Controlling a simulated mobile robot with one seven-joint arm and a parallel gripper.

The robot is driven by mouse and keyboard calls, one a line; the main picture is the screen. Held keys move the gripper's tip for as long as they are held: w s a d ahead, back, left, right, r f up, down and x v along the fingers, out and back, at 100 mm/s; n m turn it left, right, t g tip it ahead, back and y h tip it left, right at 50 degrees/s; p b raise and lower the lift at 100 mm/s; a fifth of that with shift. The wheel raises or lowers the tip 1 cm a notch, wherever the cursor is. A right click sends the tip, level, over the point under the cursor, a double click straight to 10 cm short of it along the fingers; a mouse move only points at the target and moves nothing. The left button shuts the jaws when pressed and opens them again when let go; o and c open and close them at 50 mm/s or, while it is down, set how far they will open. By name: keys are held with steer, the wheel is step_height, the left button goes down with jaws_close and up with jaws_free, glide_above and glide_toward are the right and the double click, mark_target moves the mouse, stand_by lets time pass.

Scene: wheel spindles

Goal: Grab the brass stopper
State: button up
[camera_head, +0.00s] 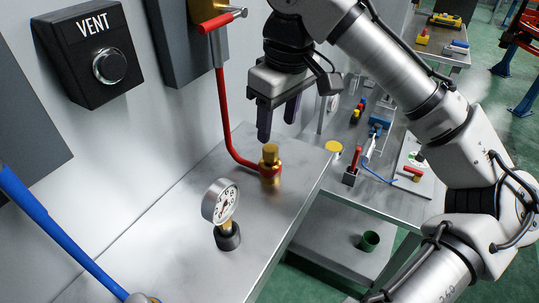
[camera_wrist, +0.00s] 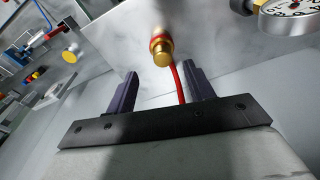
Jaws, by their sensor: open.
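The brass stopper (camera_head: 270,155) stands upright on the grey metal bench top. A red collar sits around its lower part, where a red hose (camera_head: 225,120) comes in from the left. In the wrist view the stopper (camera_wrist: 161,52) shows beyond the fingers, nearer the top and between them sideways. My gripper (camera_head: 277,122) is open and empty, pointing down above the bench. It is above and apart from the stopper. Its two dark fingers also show in the wrist view (camera_wrist: 160,90).
A pressure gauge (camera_head: 221,203) stands on the bench in front of the stopper. A blue hose (camera_head: 55,235) crosses the lower left. A lower table (camera_head: 370,195) with tools stands at right.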

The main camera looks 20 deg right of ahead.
mark_target(270, 147)
steer(key=shift+w+a+f+p, duration=0.2)
steer(key=shift+f, duration=1)
steer(key=shift+w+a+f+p, duration=0.15)
steer(key=shift+f+p, duration=0.1)
steer(key=shift+f, duration=1)
steer(key=shift+w+a+f+p, duration=0.2)
steer(key=shift+f, duration=1)
steer(key=c, duration=1.1)
steer(key=shift+r, duration=0.1)
